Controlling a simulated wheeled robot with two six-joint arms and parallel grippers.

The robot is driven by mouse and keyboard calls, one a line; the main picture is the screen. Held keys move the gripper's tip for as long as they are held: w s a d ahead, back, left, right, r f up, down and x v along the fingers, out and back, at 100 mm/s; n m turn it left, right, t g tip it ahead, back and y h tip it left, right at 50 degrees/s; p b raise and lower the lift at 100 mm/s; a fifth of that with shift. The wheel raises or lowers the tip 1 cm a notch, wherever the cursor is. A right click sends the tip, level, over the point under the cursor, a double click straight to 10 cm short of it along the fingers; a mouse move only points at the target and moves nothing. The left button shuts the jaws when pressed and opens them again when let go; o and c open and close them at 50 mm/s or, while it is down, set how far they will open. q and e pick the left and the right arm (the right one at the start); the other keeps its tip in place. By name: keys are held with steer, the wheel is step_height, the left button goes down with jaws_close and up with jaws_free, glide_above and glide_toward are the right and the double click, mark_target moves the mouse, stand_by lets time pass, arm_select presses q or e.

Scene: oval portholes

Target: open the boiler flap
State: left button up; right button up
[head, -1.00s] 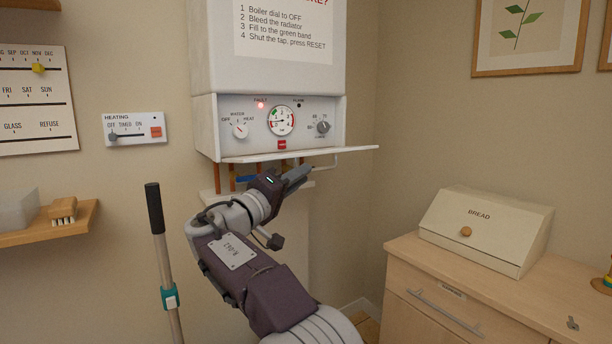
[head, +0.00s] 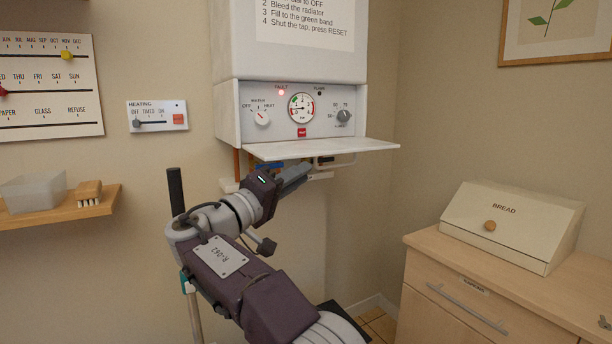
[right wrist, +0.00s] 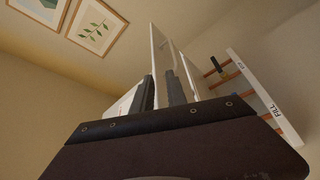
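The boiler flap (head: 325,149) is a thin white panel under the boiler's control panel (head: 300,109). In the head view it is folded down and sticks out about level, with the controls uncovered. A thin white bar (head: 347,162) shows under it. My right gripper (head: 308,171) is just below the flap, near this bar. In the right wrist view its two dark fingers (right wrist: 161,91) stand slightly apart, with white edges behind and between them; whether they touch the flap or bar I cannot tell. My left gripper is not in view.
A wooden cabinet (head: 500,285) with a bread box (head: 512,226) stands at the right. A shelf (head: 60,207) with a tub and a brush is at the left. An upright pole (head: 176,190) stands behind my right arm. Pipes (head: 237,165) run below the boiler.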

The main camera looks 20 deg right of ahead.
steer(key=shift+b+v, duration=0.35)
steer(key=shift+v, duration=1.5)
steer(key=shift+w+f, duration=0.1)
steer(key=shift+f, duration=0.05)
